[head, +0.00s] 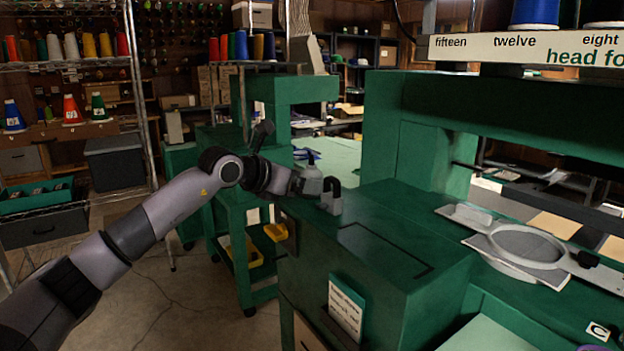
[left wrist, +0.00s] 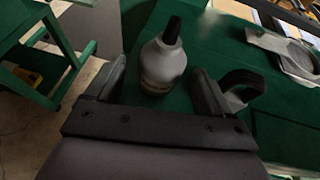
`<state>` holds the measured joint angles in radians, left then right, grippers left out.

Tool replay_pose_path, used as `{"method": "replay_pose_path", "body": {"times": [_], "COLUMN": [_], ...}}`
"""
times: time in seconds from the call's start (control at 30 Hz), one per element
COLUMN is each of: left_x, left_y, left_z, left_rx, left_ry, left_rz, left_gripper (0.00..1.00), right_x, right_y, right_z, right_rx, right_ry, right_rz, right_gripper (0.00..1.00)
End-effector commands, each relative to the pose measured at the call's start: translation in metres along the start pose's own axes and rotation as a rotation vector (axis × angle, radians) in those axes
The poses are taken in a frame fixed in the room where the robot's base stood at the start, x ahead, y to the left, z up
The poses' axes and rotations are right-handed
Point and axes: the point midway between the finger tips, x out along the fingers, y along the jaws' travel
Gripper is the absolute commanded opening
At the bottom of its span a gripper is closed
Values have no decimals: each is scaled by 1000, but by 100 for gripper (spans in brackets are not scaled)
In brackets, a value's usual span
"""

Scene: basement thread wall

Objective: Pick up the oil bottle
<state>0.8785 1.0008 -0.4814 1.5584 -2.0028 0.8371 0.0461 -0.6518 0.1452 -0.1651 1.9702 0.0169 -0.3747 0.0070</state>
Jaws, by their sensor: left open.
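The oil bottle (left wrist: 165,66) is a small grey-white bottle with a black nozzle and a label. It stands upright on the green machine top, near its left edge in the head view (head: 313,184). My left gripper (left wrist: 158,68) is open, with one finger on each side of the bottle. Gaps show between the fingers and the bottle. In the head view the gripper (head: 298,187) reaches the bottle from the left, and the bottle's lower part is partly hidden. My right gripper is not in view.
A grey hoop frame (head: 527,246) lies farther right. The green top (head: 385,245) in front is clear. A green cart (head: 243,258) stands behind left.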

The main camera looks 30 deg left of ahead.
Motion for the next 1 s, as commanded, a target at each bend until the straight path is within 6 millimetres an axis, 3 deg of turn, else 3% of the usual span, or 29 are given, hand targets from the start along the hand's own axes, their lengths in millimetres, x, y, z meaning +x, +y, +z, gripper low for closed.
{"method": "replay_pose_path", "body": {"times": [0.2, 0.5, 0.53, 0.7, 1.0], "left_x": [24, 28, 28, 28, 28], "left_y": [-1, 0, 0, 0, 0], "left_z": [1, 0, 0, -1, 1], "left_rx": [-2, 1, 1, 0, 0], "left_ry": [-1, 0, 0, 0, -2], "left_rz": [-2, 0, 0, 0, 0], "left_gripper": [82, 82, 79, 25, 25], "right_x": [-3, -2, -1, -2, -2], "right_y": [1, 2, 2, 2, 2], "right_z": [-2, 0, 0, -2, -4], "right_rx": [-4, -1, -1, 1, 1], "right_ry": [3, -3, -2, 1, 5], "right_rz": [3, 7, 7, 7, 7], "right_gripper": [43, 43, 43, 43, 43]}}
